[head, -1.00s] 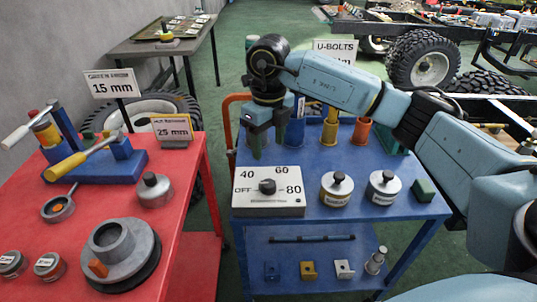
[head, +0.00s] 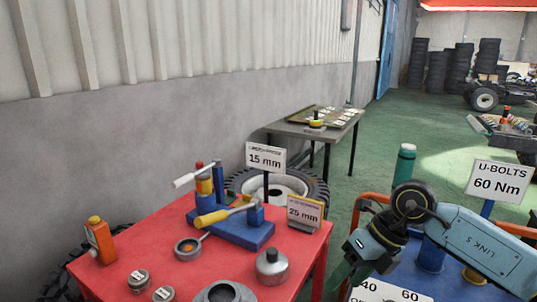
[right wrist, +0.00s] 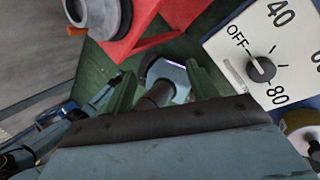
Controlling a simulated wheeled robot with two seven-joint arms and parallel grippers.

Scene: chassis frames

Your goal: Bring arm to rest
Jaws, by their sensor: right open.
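My right arm comes in from the lower right of the head view, and its gripper (head: 342,276) points down between the red table (head: 318,240) and the blue cart (head: 465,280). In the right wrist view the two green fingers of this gripper (right wrist: 163,82) stand apart with nothing held between them. The white dial box (right wrist: 235,75) lies to the right of the fingers there, its knob near OFF. My left gripper is not in view.
The red table carries a blue fixture (head: 230,230) with a yellow-handled tool, a lidded metal pot (head: 272,266), an orange bottle (head: 100,240) and size signs. A U-BOLTS sign (head: 497,182) stands over the cart. Green floor is open behind, before a grey table (head: 300,130).

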